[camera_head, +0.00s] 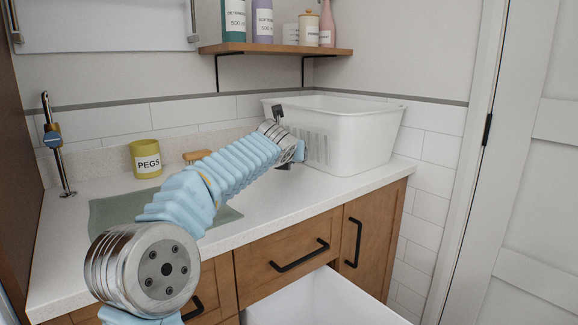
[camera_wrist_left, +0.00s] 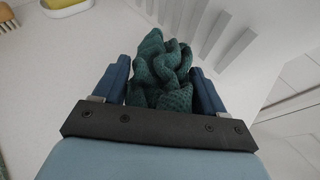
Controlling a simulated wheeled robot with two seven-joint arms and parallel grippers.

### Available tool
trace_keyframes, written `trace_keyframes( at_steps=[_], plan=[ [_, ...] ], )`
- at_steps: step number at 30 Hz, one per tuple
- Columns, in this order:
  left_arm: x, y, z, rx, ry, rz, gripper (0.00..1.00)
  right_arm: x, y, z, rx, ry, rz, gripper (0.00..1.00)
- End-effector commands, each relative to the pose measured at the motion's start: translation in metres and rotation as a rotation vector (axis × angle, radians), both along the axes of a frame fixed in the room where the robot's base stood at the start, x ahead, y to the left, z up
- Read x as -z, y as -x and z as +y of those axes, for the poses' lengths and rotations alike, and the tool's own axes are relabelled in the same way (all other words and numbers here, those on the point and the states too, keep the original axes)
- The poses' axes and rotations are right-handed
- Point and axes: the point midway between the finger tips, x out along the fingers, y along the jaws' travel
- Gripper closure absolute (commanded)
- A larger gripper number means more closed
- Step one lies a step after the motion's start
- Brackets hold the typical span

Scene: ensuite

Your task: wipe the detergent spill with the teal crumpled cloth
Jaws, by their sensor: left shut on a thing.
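The teal crumpled cloth (camera_wrist_left: 162,68) is bunched between the fingers of my left gripper (camera_wrist_left: 162,88), which is shut on it. In the head view my left arm reaches across the countertop, and my left gripper (camera_head: 290,160) is low over it, beside the front left of a white basket. The cloth is hidden behind the arm there. I cannot tell whether the cloth touches the counter. No detergent spill can be made out in either view; it may be hidden under the cloth or arm. My right gripper is not in view.
The white slotted basket (camera_head: 355,135) stands at the counter's right end. A yellow pegs pot (camera_head: 146,158), a wooden-topped brush (camera_head: 196,156) and a flat grey-green mat (camera_head: 112,213) are to the left. A white drawer (camera_head: 325,302) stands open below. A shelf (camera_head: 270,48) holds bottles.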

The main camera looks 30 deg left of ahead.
Motion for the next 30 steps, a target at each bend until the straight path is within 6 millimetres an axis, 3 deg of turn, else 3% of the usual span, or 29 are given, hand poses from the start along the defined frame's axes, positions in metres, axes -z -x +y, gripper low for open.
trace_keyframes(
  at_steps=[13, 22, 30],
  plan=[
    [-0.009, 0.000, 0.000, 0.001, 0.000, 0.000, 0.63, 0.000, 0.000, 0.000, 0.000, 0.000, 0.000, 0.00],
    [-0.035, 0.000, 0.000, 0.001, 0.001, -0.002, 0.63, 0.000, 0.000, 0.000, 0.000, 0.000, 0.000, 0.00],
    [-0.037, 0.000, 0.000, 0.001, 0.000, 0.001, 0.63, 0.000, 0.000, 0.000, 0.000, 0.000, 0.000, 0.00]
  ],
)
